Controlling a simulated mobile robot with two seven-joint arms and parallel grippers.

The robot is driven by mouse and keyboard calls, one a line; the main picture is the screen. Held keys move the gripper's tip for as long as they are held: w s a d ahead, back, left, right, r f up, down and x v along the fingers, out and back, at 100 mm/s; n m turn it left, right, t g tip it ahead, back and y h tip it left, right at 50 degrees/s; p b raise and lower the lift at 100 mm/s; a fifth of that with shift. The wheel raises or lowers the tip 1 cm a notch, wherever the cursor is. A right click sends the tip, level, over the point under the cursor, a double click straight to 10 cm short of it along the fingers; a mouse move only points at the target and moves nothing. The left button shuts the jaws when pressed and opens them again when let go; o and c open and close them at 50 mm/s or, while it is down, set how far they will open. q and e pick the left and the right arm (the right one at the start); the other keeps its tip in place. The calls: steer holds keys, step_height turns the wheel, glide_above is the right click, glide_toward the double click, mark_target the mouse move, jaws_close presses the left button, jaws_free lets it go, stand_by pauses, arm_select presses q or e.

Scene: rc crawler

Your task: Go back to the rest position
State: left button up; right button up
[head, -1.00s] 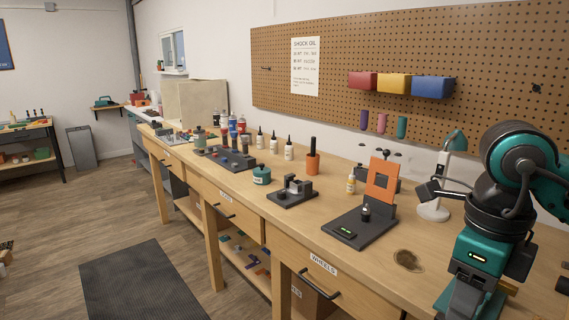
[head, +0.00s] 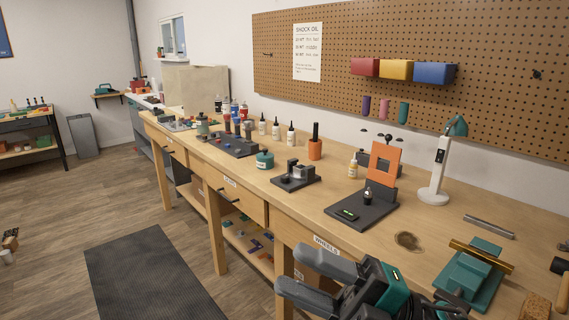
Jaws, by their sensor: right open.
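My right gripper (head: 292,268) is in the head view at the bottom, right of centre. It is low in front of the workbench (head: 385,270), near the drawer marked WHEELS (head: 327,246). Its two grey fingers point left and stand apart, with nothing seen between them. The dark and teal wrist behind it covers part of the bench's front edge. My left gripper is not in the head view.
On the bench stand a black stand with an orange frame (head: 385,163), a white lamp (head: 434,190), a teal vise-like block (head: 470,275) and several bottles. A dark mat (head: 150,275) lies on open wooden floor at left.

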steer(key=w+d+f+m+t+h, duration=0.3)
steer(key=d+f+m+t+h, duration=0.2)
steer(key=f+m+t+h, duration=0.5)
steer(key=w+d+f+m+t+h, duration=0.2)
steer(key=d+f+m+t+h, duration=0.25)
steer(key=f+m, duration=0.65)
steer(key=s+d+f+m+g+h, duration=0.2)
steer(key=s+f+m+g+h, duration=0.1)
steer(key=f, duration=0.4)
steer(key=s+d+f+m+g+h, duration=0.3)
steer(key=s+f+m+g, duration=0.1)
steer(key=s+f+m, duration=0.2)
steer(key=shift+s+d+f, duration=0.25)
steer(key=shift+s+f, duration=0.65)
steer(key=shift+s, duration=0.25)
